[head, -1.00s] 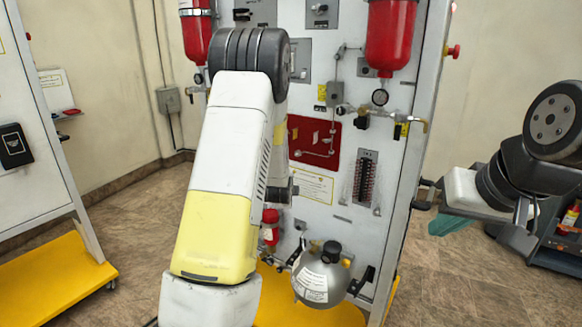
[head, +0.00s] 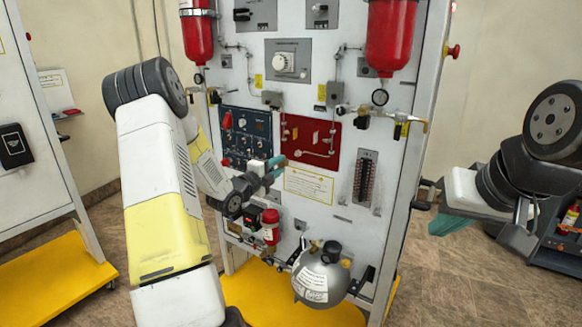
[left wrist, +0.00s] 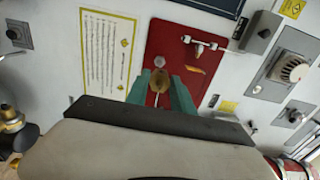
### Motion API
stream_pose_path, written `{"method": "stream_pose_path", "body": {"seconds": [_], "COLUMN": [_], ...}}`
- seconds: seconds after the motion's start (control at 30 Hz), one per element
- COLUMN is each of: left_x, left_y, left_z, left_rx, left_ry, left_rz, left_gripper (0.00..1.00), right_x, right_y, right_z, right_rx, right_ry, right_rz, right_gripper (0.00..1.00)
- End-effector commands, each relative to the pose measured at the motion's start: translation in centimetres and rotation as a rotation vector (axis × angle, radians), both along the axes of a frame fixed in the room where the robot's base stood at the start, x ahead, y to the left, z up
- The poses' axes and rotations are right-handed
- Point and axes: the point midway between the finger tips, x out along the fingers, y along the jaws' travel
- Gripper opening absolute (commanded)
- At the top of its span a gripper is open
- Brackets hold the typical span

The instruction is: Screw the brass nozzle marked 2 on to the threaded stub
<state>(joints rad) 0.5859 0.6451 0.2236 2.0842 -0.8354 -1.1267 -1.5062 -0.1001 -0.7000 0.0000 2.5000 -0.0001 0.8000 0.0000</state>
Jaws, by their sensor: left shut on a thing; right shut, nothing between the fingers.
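My left gripper (head: 277,168) has teal fingers and is in front of the board, at the lower left edge of the red panel (head: 296,128). In the left wrist view it (left wrist: 161,92) is shut on a small brass nozzle (left wrist: 160,79), seen end on against the red panel (left wrist: 168,42). I cannot read a number on the nozzle. A pale metal fitting (left wrist: 200,43) sits on the panel, apart from the nozzle. I cannot make out the threaded stub for certain. My right gripper (head: 451,224) is shut and empty, well right of the board.
Two red cylinders (head: 391,38) (head: 197,35) hang high on the board. A grey round tank (head: 319,278) stands low in front. A blue panel (head: 247,135) is left of the red one. A dark cart (head: 568,237) is at far right. Floor between board and cart is clear.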

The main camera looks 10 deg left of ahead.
Motion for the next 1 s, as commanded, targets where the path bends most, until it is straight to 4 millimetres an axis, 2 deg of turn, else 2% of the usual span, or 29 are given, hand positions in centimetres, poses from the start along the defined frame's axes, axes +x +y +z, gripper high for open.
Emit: {"method": "stream_pose_path", "body": {"seconds": [0.2, 0.7, 1.0], "left_x": [-0.1, 4.1, 5.4], "left_y": [0.3, -1.2, -1.7], "left_z": [-0.1, -0.1, -0.1], "left_rx": [-0.002, -0.001, -0.002], "left_ry": [-0.003, -0.002, -0.002], "left_rz": [0.005, 0.004, 0.005], "left_gripper": [0.0, 0.0, 0.0], "right_x": [0.0, 0.0, 0.0], "right_y": [0.0, 0.0, 0.0], "right_z": [0.0, 0.0, 0.0], "right_rx": [0.0, 0.0, 0.0], "right_ry": [0.0, 0.0, 0.0], "right_rz": [0.0, 0.0, 0.0], "right_gripper": [0.0, 0.0, 0.0]}}
